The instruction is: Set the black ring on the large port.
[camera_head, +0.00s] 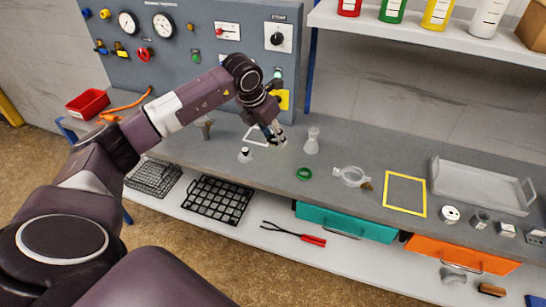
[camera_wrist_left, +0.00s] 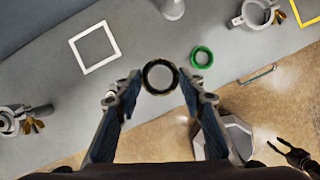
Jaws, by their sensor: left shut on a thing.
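The black ring (camera_wrist_left: 147,77) is between the fingertips of my left gripper (camera_wrist_left: 160,84), which is shut on it. In the head view the left gripper (camera_head: 274,136) is above the grey bench, near the white square outline; the ring is hard to make out there. A waisted pale fitting (camera_head: 312,141) stands right of the gripper, and a small pale cone with a dark top (camera_head: 245,155) stands below it. A white ring-shaped fitting with a clamp (camera_head: 352,176) lies farther right. I cannot tell which piece is the large port.
A green ring (camera_head: 304,174) lies on the bench (camera_head: 390,160). A yellow square outline (camera_head: 404,194), a grey tray (camera_head: 480,187) and small metal parts are to the right. A control panel (camera_head: 190,45) stands behind. Racks and red-handled tongs (camera_head: 295,234) are on the lower shelf.

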